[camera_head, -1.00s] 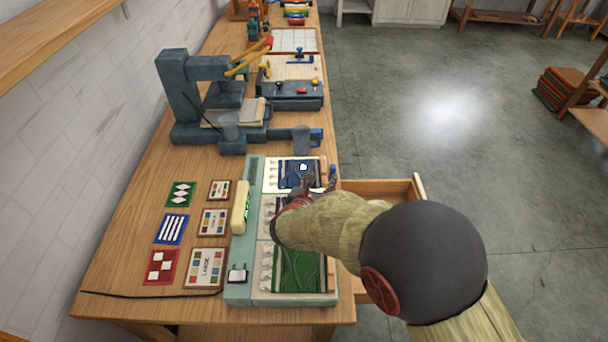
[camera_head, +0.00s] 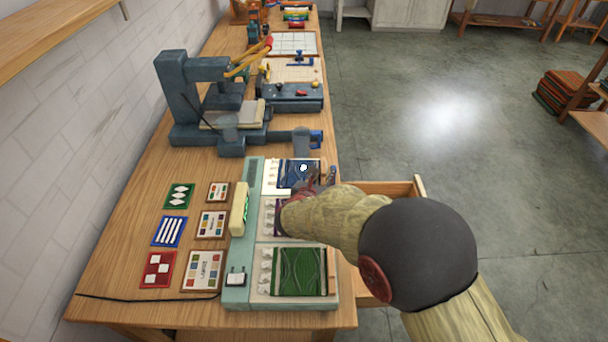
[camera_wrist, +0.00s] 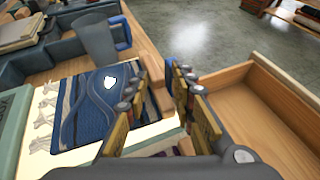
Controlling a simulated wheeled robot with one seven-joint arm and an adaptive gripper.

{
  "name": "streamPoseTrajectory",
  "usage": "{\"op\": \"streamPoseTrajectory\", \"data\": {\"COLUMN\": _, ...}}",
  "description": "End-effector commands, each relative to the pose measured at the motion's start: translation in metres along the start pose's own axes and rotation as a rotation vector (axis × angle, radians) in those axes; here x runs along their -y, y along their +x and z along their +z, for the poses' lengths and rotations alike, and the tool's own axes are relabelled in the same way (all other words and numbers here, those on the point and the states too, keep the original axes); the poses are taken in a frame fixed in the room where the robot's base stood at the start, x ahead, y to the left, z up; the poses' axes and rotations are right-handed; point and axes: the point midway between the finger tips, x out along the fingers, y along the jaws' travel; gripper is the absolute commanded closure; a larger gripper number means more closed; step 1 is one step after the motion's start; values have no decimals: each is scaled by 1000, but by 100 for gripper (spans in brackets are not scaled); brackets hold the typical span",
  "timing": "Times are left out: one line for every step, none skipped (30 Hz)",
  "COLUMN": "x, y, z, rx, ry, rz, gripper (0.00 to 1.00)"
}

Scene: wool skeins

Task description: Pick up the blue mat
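The blue mat (camera_head: 290,172) is a patterned blue cloth with a white spot and a pale fringe on its left. It lies flat in the far section of a pale green-framed rack; it also shows in the wrist view (camera_wrist: 85,112). A wooden bar (camera_wrist: 157,92) runs along its right edge. My gripper (camera_head: 323,178) is over the mat's right edge. In the wrist view my gripper (camera_wrist: 156,78) has its fingers apart, with the wooden bar visible between them. I cannot tell whether they touch it. The mat is not held.
A green mat (camera_head: 300,271) lies in the near section, and a purple mat (camera_head: 277,218) is mostly hidden by my arm. An open wooden drawer (camera_head: 390,188) is at the right. A grey cup (camera_wrist: 95,42) stands beyond the blue mat. Small patterned cards lie left.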

Motion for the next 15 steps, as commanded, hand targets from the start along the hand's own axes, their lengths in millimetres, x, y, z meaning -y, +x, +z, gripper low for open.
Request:
{"op": "streamPoseTrajectory", "data": {"x": 0, "y": 0, "z": -1, "rx": -1, "ry": 0, "rz": 0, "gripper": 81}}
{"op": "streamPoseTrajectory", "data": {"x": 0, "y": 0, "z": -1, "rx": -1, "ry": 0, "rz": 0, "gripper": 83}}
{"op": "streamPoseTrajectory", "data": {"x": 0, "y": 0, "z": -1, "rx": -1, "ry": 0, "rz": 0, "gripper": 85}}
{"op": "streamPoseTrajectory", "data": {"x": 0, "y": 0, "z": -1, "rx": -1, "ry": 0, "rz": 0, "gripper": 87}}
{"op": "streamPoseTrajectory", "data": {"x": 0, "y": 0, "z": -1, "rx": -1, "ry": 0, "rz": 0, "gripper": 89}}
{"op": "streamPoseTrajectory", "data": {"x": 0, "y": 0, "z": -1, "rx": -1, "ry": 0, "rz": 0, "gripper": 91}}
{"op": "streamPoseTrajectory", "data": {"x": 0, "y": 0, "z": -1, "rx": -1, "ry": 0, "rz": 0, "gripper": 93}}
{"op": "streamPoseTrajectory", "data": {"x": 0, "y": 0, "z": -1, "rx": -1, "ry": 0, "rz": 0, "gripper": 94}}
{"op": "streamPoseTrajectory", "data": {"x": 0, "y": 0, "z": -1, "rx": -1, "ry": 0, "rz": -1, "gripper": 97}}
{"op": "streamPoseTrajectory", "data": {"x": 0, "y": 0, "z": -1, "rx": -1, "ry": 0, "rz": -1, "gripper": 98}}
{"op": "streamPoseTrajectory", "data": {"x": 0, "y": 0, "z": -1, "rx": -1, "ry": 0, "rz": -1, "gripper": 100}}
{"op": "streamPoseTrajectory", "data": {"x": 1, "y": 0, "z": -1, "rx": -1, "ry": 0, "rz": -1, "gripper": 100}}
{"op": "streamPoseTrajectory", "data": {"x": 1, "y": 0, "z": -1, "rx": -1, "ry": 0, "rz": -1, "gripper": 100}}
{"op": "streamPoseTrajectory", "data": {"x": 1, "y": 0, "z": -1, "rx": -1, "ry": 0, "rz": -2, "gripper": 100}}
{"op": "streamPoseTrajectory", "data": {"x": 1, "y": 0, "z": -1, "rx": -1, "ry": 0, "rz": -2, "gripper": 100}}
